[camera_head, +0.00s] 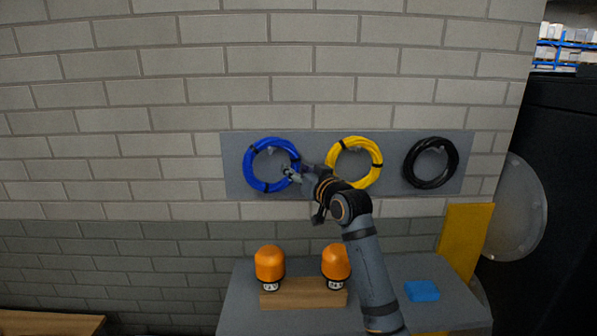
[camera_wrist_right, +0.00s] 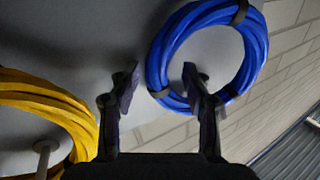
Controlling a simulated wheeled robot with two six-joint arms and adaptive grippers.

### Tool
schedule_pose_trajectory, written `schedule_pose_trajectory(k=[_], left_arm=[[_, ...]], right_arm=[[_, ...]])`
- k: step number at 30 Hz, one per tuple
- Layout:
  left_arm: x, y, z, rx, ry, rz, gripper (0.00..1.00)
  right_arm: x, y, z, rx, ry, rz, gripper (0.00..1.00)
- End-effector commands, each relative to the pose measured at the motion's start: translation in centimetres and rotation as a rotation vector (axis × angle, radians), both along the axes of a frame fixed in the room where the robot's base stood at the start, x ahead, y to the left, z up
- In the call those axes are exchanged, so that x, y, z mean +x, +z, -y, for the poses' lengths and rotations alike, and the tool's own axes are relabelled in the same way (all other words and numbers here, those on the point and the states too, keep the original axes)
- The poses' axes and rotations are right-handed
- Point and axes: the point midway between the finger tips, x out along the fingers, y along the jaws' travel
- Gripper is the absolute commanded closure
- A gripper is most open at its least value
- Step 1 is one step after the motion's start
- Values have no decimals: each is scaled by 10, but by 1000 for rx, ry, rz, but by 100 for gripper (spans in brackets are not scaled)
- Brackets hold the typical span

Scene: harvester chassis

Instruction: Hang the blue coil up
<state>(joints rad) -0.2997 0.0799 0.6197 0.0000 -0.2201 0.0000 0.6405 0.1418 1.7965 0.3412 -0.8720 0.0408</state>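The blue coil (camera_head: 256,180) lies upright against the grey panel (camera_head: 312,145), at the panel's left end. It also shows in the right wrist view (camera_wrist_right: 160,62). My right gripper (camera_head: 290,173) is at the coil's right edge. In the right wrist view its two fingers (camera_wrist_right: 158,82) are spread apart, with the left finger outside the ring and the right fingertip over the ring's opening. Part of the blue band shows between them; I cannot tell whether they touch it. A small pale hook shows inside the coil's upper part. My left gripper is out of view.
A yellow coil (camera_head: 375,155) and a black coil (camera_head: 454,158) hang to the right on the panel. Below stands a grey table (camera_head: 400,270) with two orange-capped items (camera_head: 270,262) on a wooden block (camera_head: 305,294) and a blue item (camera_head: 422,291).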

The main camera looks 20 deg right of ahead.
Motion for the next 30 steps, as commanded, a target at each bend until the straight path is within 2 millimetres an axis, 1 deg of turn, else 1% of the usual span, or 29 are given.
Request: schedule_pose_trajectory(k=[8,11,14,18,21,23,27,30], left_arm=[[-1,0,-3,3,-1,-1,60],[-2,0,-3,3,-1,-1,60],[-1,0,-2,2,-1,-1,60],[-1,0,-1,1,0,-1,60],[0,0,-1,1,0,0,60],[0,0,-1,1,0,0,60],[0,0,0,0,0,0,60],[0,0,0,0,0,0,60]], right_arm=[[0,-2,0,-2,-1,-5,47],[-7,-2,2,-4,-1,-4,47],[-25,-2,5,-5,-2,-2,47],[-62,-2,12,-9,-3,-2,47],[-86,-1,16,-11,-3,0,47],[-98,-1,17,-10,-1,-1,47],[-113,-1,21,-6,-2,-1,47],[-118,0,21,-3,-1,-1,47]])
